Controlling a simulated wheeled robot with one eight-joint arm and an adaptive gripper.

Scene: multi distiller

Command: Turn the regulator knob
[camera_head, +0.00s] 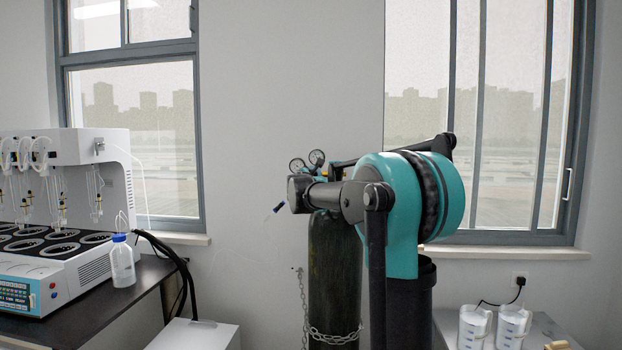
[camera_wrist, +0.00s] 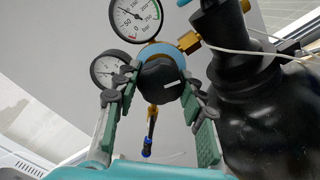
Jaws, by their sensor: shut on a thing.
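The regulator knob (camera_wrist: 162,82) is a dark round knob with a small white mark, in the middle of the wrist view. My gripper (camera_wrist: 160,84) has one finger on each side of the knob and is shut on it. Two round gauges sit at the regulator: a larger gauge (camera_wrist: 136,19) above and a smaller gauge (camera_wrist: 108,70) to the left. In the head view the gauges (camera_head: 307,162) show at the top of the dark gas cylinder (camera_head: 333,270). My arm hides the knob and the gripper there.
A chain (camera_head: 334,337) goes around the cylinder. A white multi-position distiller (camera_head: 70,165) and a blue-capped bottle (camera_head: 122,263) stand on a dark bench at the left. White jugs (camera_head: 472,328) stand on a table at the lower right. A hose with a blue end (camera_wrist: 147,140) hangs below the regulator.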

